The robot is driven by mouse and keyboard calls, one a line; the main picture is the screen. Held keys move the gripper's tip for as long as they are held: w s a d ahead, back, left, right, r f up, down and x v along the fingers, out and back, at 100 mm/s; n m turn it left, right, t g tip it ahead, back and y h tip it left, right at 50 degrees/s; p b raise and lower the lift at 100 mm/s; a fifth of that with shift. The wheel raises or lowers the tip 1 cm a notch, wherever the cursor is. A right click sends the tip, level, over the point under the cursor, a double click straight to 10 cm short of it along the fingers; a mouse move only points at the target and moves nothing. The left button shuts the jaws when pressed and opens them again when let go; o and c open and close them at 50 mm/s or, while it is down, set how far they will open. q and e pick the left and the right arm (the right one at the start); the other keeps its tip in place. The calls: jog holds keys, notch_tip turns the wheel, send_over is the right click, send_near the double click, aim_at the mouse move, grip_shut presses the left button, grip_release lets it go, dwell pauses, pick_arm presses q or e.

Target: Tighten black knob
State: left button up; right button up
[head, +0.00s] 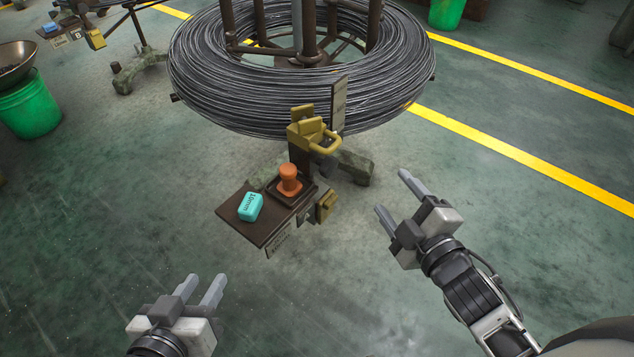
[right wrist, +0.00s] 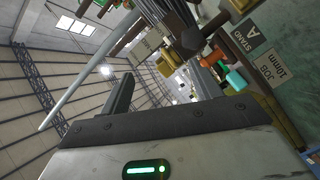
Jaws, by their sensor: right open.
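In the right wrist view a dark rounded part (right wrist: 190,39) shows near the yellow parts. My right gripper (head: 392,190) is open and empty, to the right of the clamp and apart from it. My left gripper (head: 205,278) is open and empty, low at the left, short of the small shelf.
The large wire coil (head: 300,125) sits on the stand. A small shelf (head: 240,232) bears a turquoise block (head: 250,206) and an orange spool-like piece (head: 289,181). A green bucket (head: 30,108) stands far left. The floor between my grippers and around the shelf is clear.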

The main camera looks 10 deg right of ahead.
notch_tip(320, 180, down, 3)
jog(key=w+d+n+t+y+b, duration=0.3)
jog(key=n+b, duration=0.4)
jog(key=n, duration=0.7)
jog(key=n+g+y+b, duration=0.55)
jog(key=n+b, duration=0.25)
jog(key=n, duration=1.2)
send_near(333, 170)
pick_arm(q)
jog(key=d+f+t+h, duration=0.1)
jog(key=d+f+h, duration=0.2)
jog(key=f, duration=0.4)
jog(key=shift+w+d+t, duration=0.2)
jog(key=shift+d+t, duration=0.2)
jog(key=shift+d, duration=0.1)
pick_arm(e)
jog(key=x, duration=1)
jog(key=shift+w+a, duration=0.15)
jog(key=shift+w, duration=0.1)
jog(key=shift+c, duration=0.3)
jog(key=shift+m, duration=0.3)
jog(key=c, duration=0.9)
